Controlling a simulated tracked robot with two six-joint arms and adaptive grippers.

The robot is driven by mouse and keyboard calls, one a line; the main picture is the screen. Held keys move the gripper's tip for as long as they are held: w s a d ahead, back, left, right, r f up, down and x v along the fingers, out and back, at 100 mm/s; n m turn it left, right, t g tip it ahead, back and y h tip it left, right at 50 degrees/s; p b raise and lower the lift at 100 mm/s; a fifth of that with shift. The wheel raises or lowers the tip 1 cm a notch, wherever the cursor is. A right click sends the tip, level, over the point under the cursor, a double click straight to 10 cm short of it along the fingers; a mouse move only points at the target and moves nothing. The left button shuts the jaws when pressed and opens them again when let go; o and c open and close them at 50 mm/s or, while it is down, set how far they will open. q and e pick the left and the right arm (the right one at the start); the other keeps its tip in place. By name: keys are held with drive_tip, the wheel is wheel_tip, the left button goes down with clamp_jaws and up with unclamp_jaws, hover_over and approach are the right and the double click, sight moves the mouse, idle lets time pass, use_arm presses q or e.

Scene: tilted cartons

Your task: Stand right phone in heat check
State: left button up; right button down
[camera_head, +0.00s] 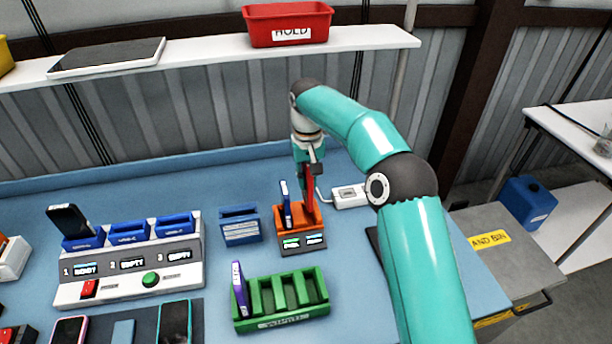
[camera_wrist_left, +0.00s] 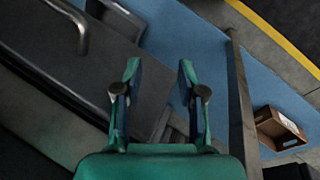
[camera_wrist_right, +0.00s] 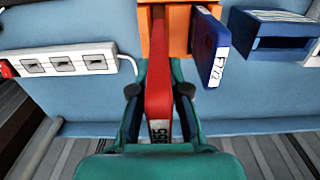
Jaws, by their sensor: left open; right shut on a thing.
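A red phone (camera_head: 309,186) stands upright at the right slot of the orange two-slot stand (camera_head: 286,235), which has small green-lit displays on its front. My right gripper (camera_head: 308,172) is shut on the red phone's upper end; in the right wrist view the phone (camera_wrist_right: 158,70) runs from between the fingers to the orange stand (camera_wrist_right: 178,30). The fingers hide part of it, and I cannot tell if it is fully seated. A blue phone (camera_head: 286,205) stands in the left slot, tilted a little. My left gripper (camera_wrist_left: 160,82) is open and empty, outside the head view.
A blue holder (camera_head: 240,228) stands left of the orange stand, and a white power strip (camera_head: 350,196) lies right of it. A green rack (camera_head: 281,318) with a purple phone (camera_head: 240,290) is in front. A white charging station (camera_head: 130,280) stands at left.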

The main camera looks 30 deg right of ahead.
sight(308, 164)
drive_tip(key=shift+s+d+f, duration=0.1)
drive_tip(key=shift+f, duration=0.4)
drive_tip(key=shift+f+b, duration=1.75)
drive_tip(key=shift+f, duration=1.15)
drive_tip(key=shift+f, duration=0.2)
drive_tip(key=c, duration=1.1)
unclamp_jaws()
wheel_tip(308, 164, up, 11)
drive_tip(key=shift+f, duration=0.1)
drive_tip(key=shift+r, duration=0.55)
